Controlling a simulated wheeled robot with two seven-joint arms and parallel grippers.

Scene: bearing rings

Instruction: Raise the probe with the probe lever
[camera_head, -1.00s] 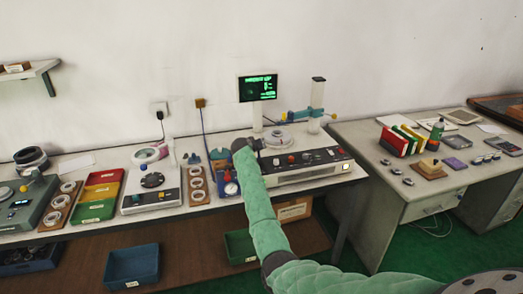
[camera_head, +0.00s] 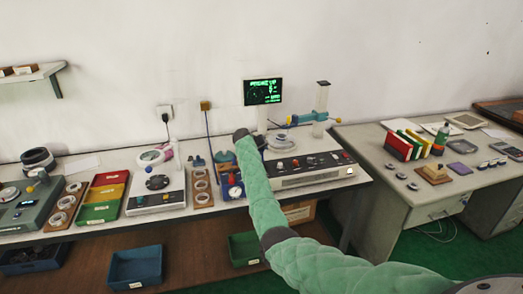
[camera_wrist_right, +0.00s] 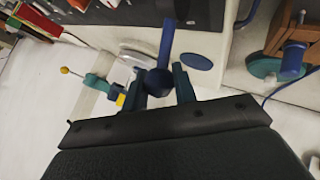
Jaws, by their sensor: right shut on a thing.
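The measuring machine (camera_head: 310,178) stands on the bench, with a round rotary table (camera_head: 279,143) and an upright column (camera_head: 322,100). A blue-green probe arm (camera_head: 303,118) with a yellow end sticks out from the column above the table; it also shows in the wrist view (camera_wrist_right: 98,84). My right gripper (camera_head: 259,141) is at the machine's left side, its fingers mostly hidden by my wrist in the head view. In the wrist view the right gripper (camera_wrist_right: 160,88) is shut on the dark blue probe lever (camera_wrist_right: 166,42), its round end between the fingers. My left gripper is out of view.
A lit screen (camera_head: 263,91) stands behind the machine. A small blue device with a gauge (camera_head: 232,187) sits left of my forearm. Red, yellow and green trays (camera_head: 98,213) lie further left. A second desk (camera_head: 400,190) stands at the right.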

